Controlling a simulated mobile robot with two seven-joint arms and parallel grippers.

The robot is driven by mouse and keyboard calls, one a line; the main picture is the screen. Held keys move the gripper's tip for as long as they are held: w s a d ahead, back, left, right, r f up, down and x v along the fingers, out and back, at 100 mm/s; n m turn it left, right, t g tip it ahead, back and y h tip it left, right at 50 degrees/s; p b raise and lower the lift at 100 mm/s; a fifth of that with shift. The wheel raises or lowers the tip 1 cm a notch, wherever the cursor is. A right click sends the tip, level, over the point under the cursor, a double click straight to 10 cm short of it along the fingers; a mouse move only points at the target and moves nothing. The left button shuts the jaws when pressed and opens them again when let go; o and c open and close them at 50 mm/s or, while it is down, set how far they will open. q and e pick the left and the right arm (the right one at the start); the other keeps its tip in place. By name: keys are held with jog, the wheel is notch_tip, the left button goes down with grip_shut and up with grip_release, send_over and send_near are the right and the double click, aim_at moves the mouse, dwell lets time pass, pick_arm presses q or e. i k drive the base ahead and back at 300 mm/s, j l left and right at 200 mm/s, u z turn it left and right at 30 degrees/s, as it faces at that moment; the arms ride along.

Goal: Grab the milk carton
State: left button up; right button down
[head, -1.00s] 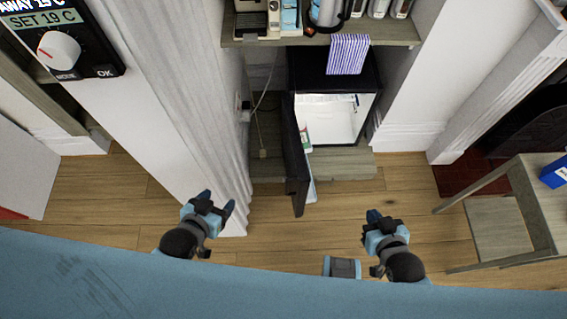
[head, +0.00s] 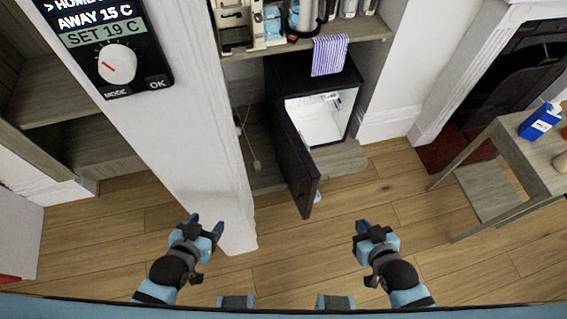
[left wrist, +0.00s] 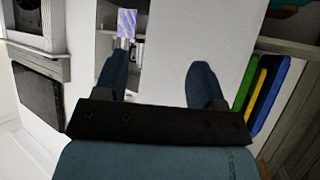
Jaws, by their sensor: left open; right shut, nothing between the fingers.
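The inner side of the door is mostly hidden. My left gripper (head: 204,226) is open and empty, in front of the white pillar and left of the fridge; its spread fingers also show in the left wrist view (left wrist: 160,78). My right gripper (head: 363,228) is shut and empty, over the floor to the right of the fridge door.
The white pillar (head: 185,110) with a thermostat (head: 105,45) stands left of the fridge. A striped towel (head: 329,55) hangs above it. A blue capped container (head: 540,121) stands on a wooden table (head: 530,165) at right. Wooden floor (head: 335,208) between is clear.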

aim_at(543, 119)
jog(key=z, duration=1.75)
jog(key=i+u, duration=0.1)
jog(key=u, duration=0.6)
jog(key=i+l+u, duration=0.45)
jog(key=l, duration=0.15)
jog(key=l+u, duration=0.25)
jog(key=i+l, duration=0.15)
jog(key=l, duration=0.2)
jog(key=i+l, duration=0.15)
jog(key=l, duration=0.2)
jog(key=i+l+u, duration=0.1)
jog(key=l, duration=0.2)
jog(key=i+l, duration=0.15)
jog(key=l, duration=0.2)
